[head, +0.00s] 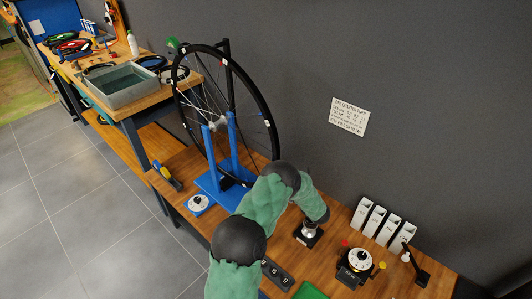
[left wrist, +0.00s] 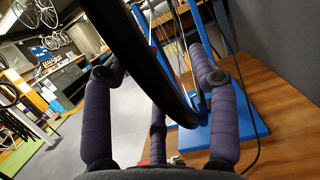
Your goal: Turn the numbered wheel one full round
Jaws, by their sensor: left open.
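The numbered wheel (head: 266,108) is a black-tyred spoked wheel with small white tags on its rim. It stands upright in a blue stand (head: 234,150) on the wooden bench. In the left wrist view its tyre (left wrist: 140,55) passes close in front, between the purple fingers of my left gripper (left wrist: 160,70). These fingers are spread open on both sides of the tyre; I cannot tell whether any touches it. The stand's blue base (left wrist: 228,130) lies behind. In the head view my green arm covers the area right of the stand, and the left gripper cannot be made out. My right gripper is not in view.
A white dial (head: 198,202) and a yellow-handled tool (head: 167,177) lie left of the stand. Several white boxes (head: 379,222) and a black dial device (head: 358,262) stand at the right. A grey water tub (head: 120,84) is on the far bench. A sign hangs on the wall.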

